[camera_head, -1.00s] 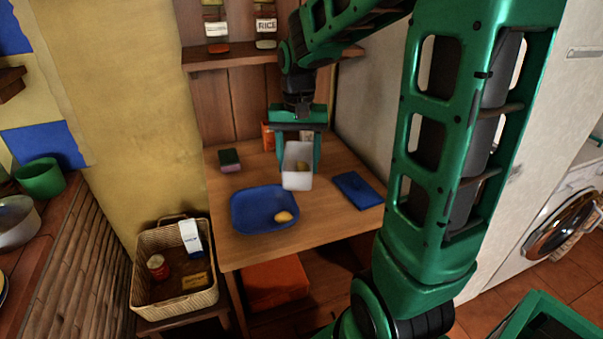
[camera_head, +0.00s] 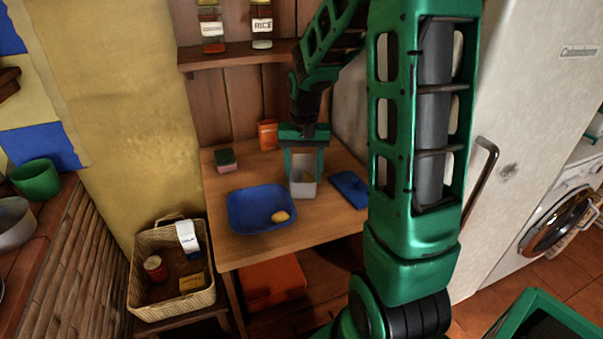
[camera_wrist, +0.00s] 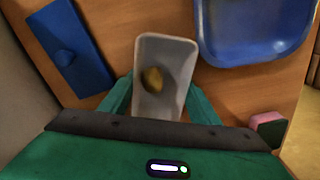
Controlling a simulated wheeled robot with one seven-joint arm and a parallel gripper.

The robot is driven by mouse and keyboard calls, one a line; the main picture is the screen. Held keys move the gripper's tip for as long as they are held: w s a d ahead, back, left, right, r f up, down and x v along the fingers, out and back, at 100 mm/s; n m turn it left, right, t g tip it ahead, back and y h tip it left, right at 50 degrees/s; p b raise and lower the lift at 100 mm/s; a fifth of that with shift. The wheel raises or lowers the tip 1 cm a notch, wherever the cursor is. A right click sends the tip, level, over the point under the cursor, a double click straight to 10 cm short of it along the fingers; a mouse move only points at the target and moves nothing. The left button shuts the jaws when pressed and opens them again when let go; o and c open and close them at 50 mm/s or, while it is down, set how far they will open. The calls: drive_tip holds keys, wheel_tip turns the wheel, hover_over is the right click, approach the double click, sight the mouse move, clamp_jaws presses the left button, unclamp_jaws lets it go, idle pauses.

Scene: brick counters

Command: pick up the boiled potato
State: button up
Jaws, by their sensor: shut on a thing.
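My gripper (camera_head: 304,168) is shut on a pale open container (camera_head: 304,190), with one green finger on each side of it. In the wrist view the container (camera_wrist: 157,104) holds a yellow-brown lump (camera_wrist: 153,80), which looks like a boiled potato. In the head view only a little of this lump (camera_head: 308,177) shows inside. Another yellowish, potato-like lump (camera_head: 281,216) lies on the blue tray (camera_head: 243,222), to the left of the container. I cannot tell whether the container touches the table.
The wooden table (camera_head: 233,255) also bears a blue flat item with a knob (camera_head: 349,188) to the right, a green-and-pink sponge (camera_head: 226,160) and an orange box (camera_head: 268,135) at the back. A wall shelf (camera_head: 233,59) with jars is above. A basket (camera_head: 145,305) stands lower left.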

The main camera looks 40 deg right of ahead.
drive_tip(key=shift+f, duration=0.1)
drive_tip(key=o, duration=1.1)
